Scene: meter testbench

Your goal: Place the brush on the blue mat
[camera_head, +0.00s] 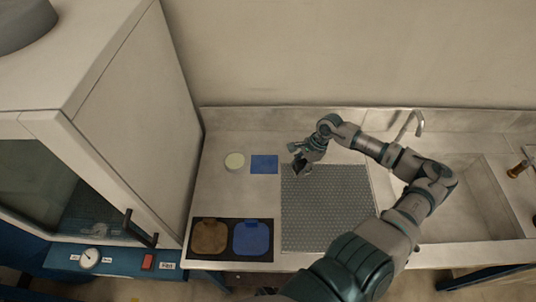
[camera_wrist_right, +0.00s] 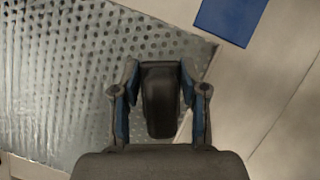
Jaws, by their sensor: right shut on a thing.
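The blue mat (camera_head: 264,164) lies flat and bare on the counter, left of the perforated metal sheet; it also shows at the top of the right wrist view (camera_wrist_right: 231,16). My right gripper (camera_head: 301,167) is above the sheet's upper left edge, a short way right of the mat. In the right wrist view, its fingers (camera_wrist_right: 160,95) are shut on a dark, smooth, blocky thing (camera_wrist_right: 160,100), which I take for the brush. Its lower part is hidden by the gripper. My left gripper is not in view.
A perforated metal sheet (camera_head: 328,215) covers the middle of the counter. A round pale dish (camera_head: 234,161) stands left of the mat. A black tray (camera_head: 230,224) holds a brown and a blue piece at the front. A sink (camera_head: 455,205) with a faucet is at right, a cabinet (camera_head: 140,110) at left.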

